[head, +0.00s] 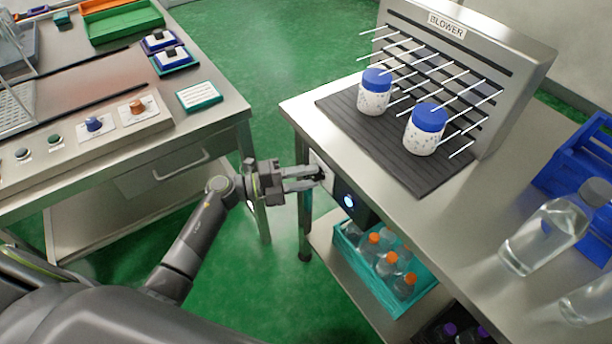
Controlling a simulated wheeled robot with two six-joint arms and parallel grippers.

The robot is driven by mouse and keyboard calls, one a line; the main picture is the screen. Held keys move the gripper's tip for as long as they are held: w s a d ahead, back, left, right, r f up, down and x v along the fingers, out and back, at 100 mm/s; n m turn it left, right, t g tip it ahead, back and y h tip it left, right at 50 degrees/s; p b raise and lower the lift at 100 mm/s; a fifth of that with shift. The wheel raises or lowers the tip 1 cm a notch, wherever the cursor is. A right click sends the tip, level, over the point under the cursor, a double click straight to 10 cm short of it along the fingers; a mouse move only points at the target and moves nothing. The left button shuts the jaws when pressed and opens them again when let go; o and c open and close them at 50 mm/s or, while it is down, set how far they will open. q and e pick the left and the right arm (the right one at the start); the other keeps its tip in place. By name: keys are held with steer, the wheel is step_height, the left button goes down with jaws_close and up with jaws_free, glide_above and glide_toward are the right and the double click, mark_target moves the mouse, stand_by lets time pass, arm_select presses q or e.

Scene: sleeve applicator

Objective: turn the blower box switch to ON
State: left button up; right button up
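The blower box (345,196) is mounted under the front edge of the right-hand steel table, with a pale front panel and a dark section. A round light on it glows blue-white. My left gripper (321,175) reaches in from the left, its two fingers at the pale panel where the switch sits. Dark parts show at the fingertips, and the fingertips hide the switch, so its position and any ON mark cannot be read. I cannot tell whether the fingers are closed on it. The BLOWER rack (440,75) stands on the table above. My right gripper is not in view.
Two white jars with blue lids (374,92) stand on the dark ribbed mat (335,105). A teal crate of orange-capped bottles (425,303) sits on the shelf below. A left table (225,105) carries knobs and trays. Green floor lies between the tables.

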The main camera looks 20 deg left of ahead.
arm_select(q)
steer(key=o, duration=0.3)
steer(key=shift+o, duration=0.2)
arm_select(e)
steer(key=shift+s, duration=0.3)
arm_select(q)
steer(key=shift+a, duration=0.1)
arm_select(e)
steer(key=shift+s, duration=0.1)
arm_select(q)
steer(key=shift+s+a+f, duration=0.1)
steer(key=shift+s+a, duration=0.1)
steer(key=shift+a, duration=0.05)
steer(key=b+v, duration=0.2)
steer(key=v, duration=1.4)
steer(key=shift+a+b, duration=0.25)
steer(key=shift+b, duration=0.05)
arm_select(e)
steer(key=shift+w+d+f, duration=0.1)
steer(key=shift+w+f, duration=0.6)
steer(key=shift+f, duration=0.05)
arm_select(q)
steer(key=shift+s, duration=0.1)
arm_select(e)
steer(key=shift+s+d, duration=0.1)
